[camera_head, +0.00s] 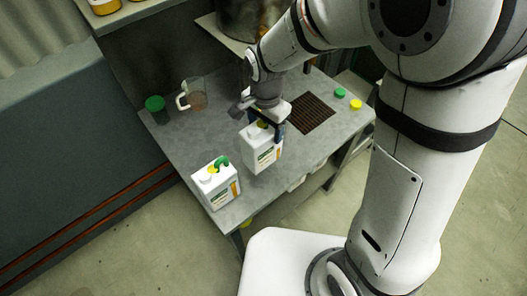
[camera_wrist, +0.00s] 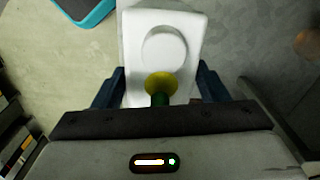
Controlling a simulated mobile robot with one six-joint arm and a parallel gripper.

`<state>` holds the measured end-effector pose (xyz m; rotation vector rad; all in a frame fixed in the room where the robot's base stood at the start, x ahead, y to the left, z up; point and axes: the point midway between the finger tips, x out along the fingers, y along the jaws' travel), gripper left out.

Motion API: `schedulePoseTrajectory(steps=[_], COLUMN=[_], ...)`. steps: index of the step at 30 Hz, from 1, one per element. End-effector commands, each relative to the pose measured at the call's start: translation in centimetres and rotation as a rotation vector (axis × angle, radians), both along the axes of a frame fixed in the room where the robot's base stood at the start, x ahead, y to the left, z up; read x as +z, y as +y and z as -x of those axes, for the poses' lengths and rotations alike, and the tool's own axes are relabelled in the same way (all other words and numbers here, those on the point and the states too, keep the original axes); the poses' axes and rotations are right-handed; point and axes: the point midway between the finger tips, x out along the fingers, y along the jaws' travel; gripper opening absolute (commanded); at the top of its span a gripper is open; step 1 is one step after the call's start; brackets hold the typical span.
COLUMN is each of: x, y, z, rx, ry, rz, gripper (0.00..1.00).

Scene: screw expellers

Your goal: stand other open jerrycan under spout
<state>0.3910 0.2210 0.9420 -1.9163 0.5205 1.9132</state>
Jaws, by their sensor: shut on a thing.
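A white jerrycan (camera_head: 263,155) with a label is held in my gripper (camera_head: 267,123) over the grey table, upright or nearly so. I cannot tell whether its base touches the tabletop. In the wrist view the fingers of my gripper (camera_wrist: 158,88) stand on either side of the white jerrycan (camera_wrist: 185,30), with a yellow and green part between them. A second white jerrycan (camera_head: 224,191) stands upright at the table's near left corner, with a yellow part and a green part on top. The spout is not clearly visible; my arm covers part of the machine.
A dark grate (camera_head: 312,113) lies in the tabletop (camera_head: 225,128) right of my gripper. A green cap (camera_head: 340,93) and a yellow cap (camera_head: 356,104) lie beyond it. A clear jug (camera_head: 196,97) and a green container (camera_head: 156,106) stand at the back left. A dark machine drum (camera_head: 238,18) rises behind.

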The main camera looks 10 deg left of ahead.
Motion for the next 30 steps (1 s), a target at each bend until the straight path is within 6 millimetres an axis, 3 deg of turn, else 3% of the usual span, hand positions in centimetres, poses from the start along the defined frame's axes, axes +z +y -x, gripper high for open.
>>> schedulePoseTrajectory(steps=[3, 15, 28, 29, 30], x=[-1.9, -6.2, -7.0, -7.1, -7.0], y=[0.3, 0.6, 0.7, 0.6, 0.6], z=[0.2, 0.4, 0.3, 0.4, 0.4], rx=[0.008, 0.017, 0.018, 0.018, 0.018], ry=[0.002, 0.001, -0.002, -0.001, -0.001], rz=[0.001, 0.000, -0.001, -0.001, -0.001], gripper=[0.00, 0.00, 0.00, 0.68, 0.71])
